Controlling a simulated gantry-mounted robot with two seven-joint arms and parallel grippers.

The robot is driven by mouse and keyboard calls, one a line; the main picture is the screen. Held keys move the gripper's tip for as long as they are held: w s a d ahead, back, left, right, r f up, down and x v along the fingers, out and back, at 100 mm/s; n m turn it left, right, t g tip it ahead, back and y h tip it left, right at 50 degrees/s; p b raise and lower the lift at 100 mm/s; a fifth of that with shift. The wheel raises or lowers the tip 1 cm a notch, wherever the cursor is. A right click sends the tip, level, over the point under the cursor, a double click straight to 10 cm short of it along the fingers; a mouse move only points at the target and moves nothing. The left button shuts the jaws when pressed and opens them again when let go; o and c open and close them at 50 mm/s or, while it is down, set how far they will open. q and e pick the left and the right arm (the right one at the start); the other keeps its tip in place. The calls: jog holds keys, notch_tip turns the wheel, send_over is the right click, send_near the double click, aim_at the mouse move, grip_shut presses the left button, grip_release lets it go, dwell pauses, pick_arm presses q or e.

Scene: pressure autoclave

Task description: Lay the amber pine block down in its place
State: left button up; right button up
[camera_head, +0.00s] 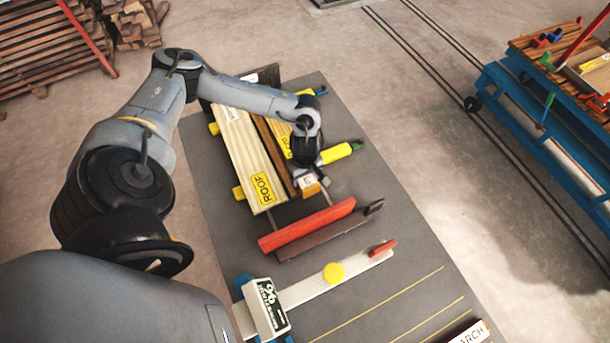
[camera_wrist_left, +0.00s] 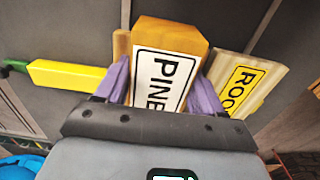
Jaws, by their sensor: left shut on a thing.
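The amber pine block (camera_wrist_left: 172,35) with a white PINE label is held between the purple fingers of my left gripper (camera_wrist_left: 162,78) in the left wrist view. In the head view, my left gripper (camera_head: 307,172) is over the grey table, and the block's amber end (camera_head: 311,187) shows just below it. Most of the block is hidden there by the gripper. It is right of the pale board with a yellow ROOF label (camera_head: 250,160) and a brown board (camera_head: 273,150). I cannot tell whether the block touches anything beneath. My right gripper is not in view.
A yellow-handled tool with a green end (camera_head: 336,153) lies right of the gripper. A red bar (camera_head: 305,226) and a pale bar with a yellow knob (camera_head: 310,286) cross the table nearer me. A blue cart (camera_head: 540,115) stands right. The table's right side (camera_head: 400,225) is clear.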

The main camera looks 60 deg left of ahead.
pick_arm(q)
jog(key=o, duration=1.2)
jog(key=shift+c, duration=0.2)
jog(key=shift+r, duration=0.15)
notch_tip(320, 180, up, 12)
jog(key=p, duration=0.1)
jog(key=shift+p, duration=0.3)
jog(key=shift+w, duration=0.1)
